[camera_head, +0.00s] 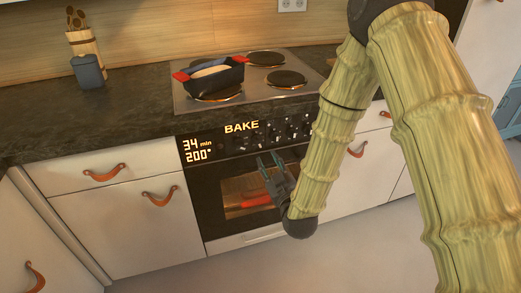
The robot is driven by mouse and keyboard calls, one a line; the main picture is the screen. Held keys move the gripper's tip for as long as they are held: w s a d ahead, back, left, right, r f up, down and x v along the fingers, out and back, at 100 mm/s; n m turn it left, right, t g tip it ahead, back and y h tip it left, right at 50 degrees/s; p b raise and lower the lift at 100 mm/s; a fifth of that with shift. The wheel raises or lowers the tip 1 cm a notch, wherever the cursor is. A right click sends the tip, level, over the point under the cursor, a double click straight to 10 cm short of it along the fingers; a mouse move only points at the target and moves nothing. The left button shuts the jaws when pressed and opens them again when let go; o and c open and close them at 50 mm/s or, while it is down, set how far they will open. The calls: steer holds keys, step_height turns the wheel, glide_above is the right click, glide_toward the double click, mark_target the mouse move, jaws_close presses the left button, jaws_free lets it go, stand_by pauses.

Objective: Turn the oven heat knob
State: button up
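The oven (243,226) is black with a glass door and stands under the cooktop. Its front panel shows "BAKE", "34 min" and "200°" at the left. A row of small dark knobs (272,133) runs along the panel to the right of the "BAKE" text. I cannot tell which one is the heat knob, and my arm may hide some at the right end. My gripper (266,165) is in front of the oven door, just below the knob row. Its two fingers point up and are spread apart with nothing seen between them. It appears apart from the knobs.
A dark pan with red handles (212,77) sits on the cooktop (259,99). A grey-blue canister (88,72) and a utensil holder (85,43) stand on the counter (110,120). White drawers with leather pulls (103,172) flank the oven. The floor in front is clear.

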mark_target(259, 144)
steer(key=x, duration=0.9)
steer(key=shift+w+f, duration=0.1)
steer(key=shift+w, duration=0.25)
steer(key=shift+c, duration=0.2)
jaws_close()
